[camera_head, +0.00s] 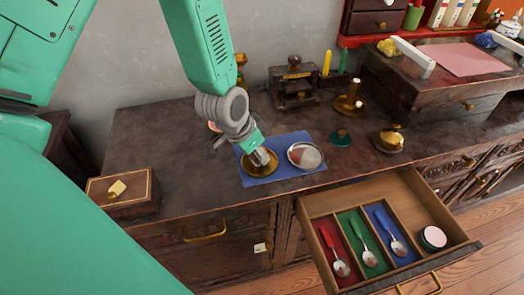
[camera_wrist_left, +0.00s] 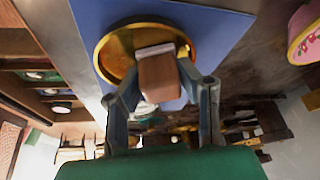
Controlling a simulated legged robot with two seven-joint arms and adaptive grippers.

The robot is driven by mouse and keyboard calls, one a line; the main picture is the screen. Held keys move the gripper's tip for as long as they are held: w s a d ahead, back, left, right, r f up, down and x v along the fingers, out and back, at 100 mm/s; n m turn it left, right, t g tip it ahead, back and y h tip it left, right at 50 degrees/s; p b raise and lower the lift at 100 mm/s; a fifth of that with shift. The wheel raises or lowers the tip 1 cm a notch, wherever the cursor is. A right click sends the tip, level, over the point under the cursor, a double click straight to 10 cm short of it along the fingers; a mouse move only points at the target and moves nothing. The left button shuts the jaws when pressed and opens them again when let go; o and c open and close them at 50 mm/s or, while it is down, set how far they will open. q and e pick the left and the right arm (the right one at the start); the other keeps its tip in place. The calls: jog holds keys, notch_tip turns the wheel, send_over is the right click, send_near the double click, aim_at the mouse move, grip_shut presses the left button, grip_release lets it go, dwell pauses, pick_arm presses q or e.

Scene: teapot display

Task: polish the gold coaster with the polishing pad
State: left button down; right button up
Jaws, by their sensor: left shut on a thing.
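The gold coaster (camera_head: 247,169) lies on the blue mat (camera_head: 262,179), left of a silver coaster (camera_head: 306,162). My left gripper (camera_head: 263,158) is over the gold coaster's right part. In the left wrist view, it is shut on the polishing pad (camera_wrist_left: 160,80), a brown block with a pale face turned to the gold coaster (camera_wrist_left: 108,58). The pad's pale edge overlaps the coaster and seems to be on or just above its surface; exact contact cannot be told. The pad is mostly hidden in the head view. My right gripper is not in view.
An open drawer (camera_head: 456,238) juts out at the front right, with spoons in red, green and blue compartments and a round tin (camera_head: 433,237). A wooden box (camera_head: 133,202) stands at the left. A brass candlestick (camera_head: 349,103) and a dark press-like object (camera_head: 293,85) stand behind.

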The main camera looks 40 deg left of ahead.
pick_arm(q)
jog(key=shift+s+d, duration=0.4)
jog(key=shift+s, duration=0.4)
jog(key=shift+w+d+r+p, duration=0.15)
jog(key=shift+w+d+p, duration=0.35)
jog(key=shift+d+p, duration=0.15)
jog(key=shift+w+a, duration=0.35)
jog(key=shift+w, duration=0.35)
jog(key=shift+s+a+f+p, duration=0.2)
jog(key=shift+s+a+p, duration=0.25)
jog(key=shift+a, duration=0.3)
jog(key=shift+s+d+r, duration=0.1)
jog(key=shift+s+d, duration=0.35)
jog(key=shift+s, duration=0.3)
jog(key=shift+w+d+r+p, duration=0.1)
jog(key=shift+w+d+p, duration=0.4)
jog(key=shift+d, duration=0.2)
notch_tip(320, 180, up, 6)
jog(key=p, duration=0.6)
